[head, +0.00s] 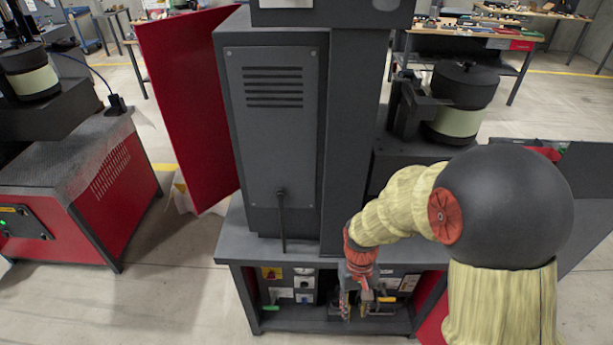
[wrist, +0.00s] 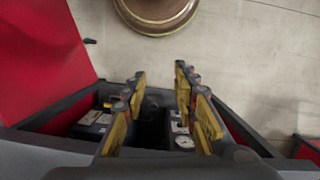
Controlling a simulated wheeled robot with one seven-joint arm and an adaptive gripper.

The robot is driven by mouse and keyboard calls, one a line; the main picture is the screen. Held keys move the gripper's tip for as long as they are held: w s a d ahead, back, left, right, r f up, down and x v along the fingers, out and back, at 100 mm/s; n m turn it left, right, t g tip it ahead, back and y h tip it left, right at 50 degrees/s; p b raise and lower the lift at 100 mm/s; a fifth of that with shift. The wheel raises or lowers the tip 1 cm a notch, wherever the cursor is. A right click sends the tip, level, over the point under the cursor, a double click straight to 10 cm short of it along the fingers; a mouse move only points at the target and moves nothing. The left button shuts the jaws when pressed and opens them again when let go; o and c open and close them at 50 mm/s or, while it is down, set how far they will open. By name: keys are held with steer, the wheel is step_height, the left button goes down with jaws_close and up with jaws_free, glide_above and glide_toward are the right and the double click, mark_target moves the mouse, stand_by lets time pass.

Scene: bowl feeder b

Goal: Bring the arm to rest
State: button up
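My gripper (head: 355,302) hangs down at the front of the dark machine bench in the head view, in front of its lower shelf. My arm reaches it from the right, bent, with a dark round joint and pale yellow sleeves. In the wrist view the gripper's two yellow-padded fingers (wrist: 161,90) stand well apart with nothing between them. Beyond them lies the bench's lower compartment with small fittings (wrist: 182,141). I cannot tell whether the fingertips touch anything.
A tall grey cabinet (head: 275,130) stands on the bench (head: 250,248). A red panel (head: 185,100) is left of it; a bowl feeder (head: 463,95) is to the right. A round brown object (wrist: 157,15) is on the floor in the wrist view.

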steer(key=s+d+r+t+b, duration=0.2)
steer(key=s+r, duration=0.1)
steer(key=r, duration=0.4)
steer(key=s+d+r+m+t+b, duration=0.1)
steer(key=s+d+r+t+b, duration=0.1)
steer(key=r, duration=0.5)
steer(key=s+d+r+t+b, duration=0.2)
steer(key=s+r+t+b, duration=0.1)
steer(key=r, duration=0.4)
steer(key=shift+s+r+t, duration=0.35)
steer(key=shift+s+t, duration=0.15)
steer(key=shift+s, duration=0.6)
